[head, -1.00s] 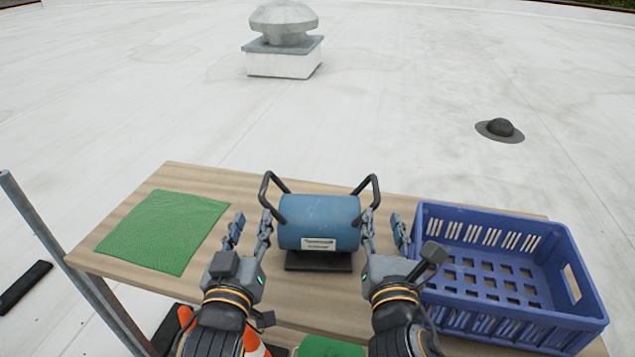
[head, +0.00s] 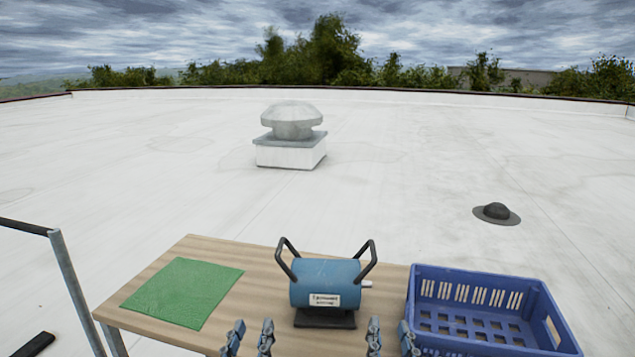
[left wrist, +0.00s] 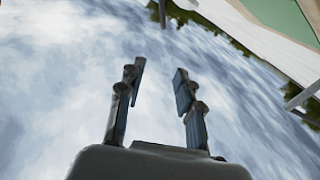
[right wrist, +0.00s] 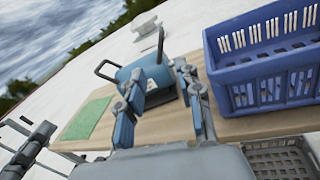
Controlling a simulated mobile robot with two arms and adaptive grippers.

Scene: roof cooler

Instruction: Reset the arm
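My left gripper (head: 248,338) is at the front edge of the table in the head view, left of the blue cooler. In the left wrist view my left gripper (left wrist: 157,90) has its fingers apart with only sky between them. My right gripper (head: 391,338) is at the front edge too, between the cooler and the crate. In the right wrist view my right gripper (right wrist: 160,100) has its fingers apart and nothing held between them. The blue cylindrical cooler (head: 325,283) stands on its dark base on the table, its two black handles upright and free of both grippers.
The wooden table (head: 225,310) carries a green mat (head: 182,292) at left and a blue slatted crate (head: 490,281) at right. A grey metal rail (head: 75,290) stands left of the table. A roof vent (head: 290,150) and a dark dome (head: 496,213) are farther off.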

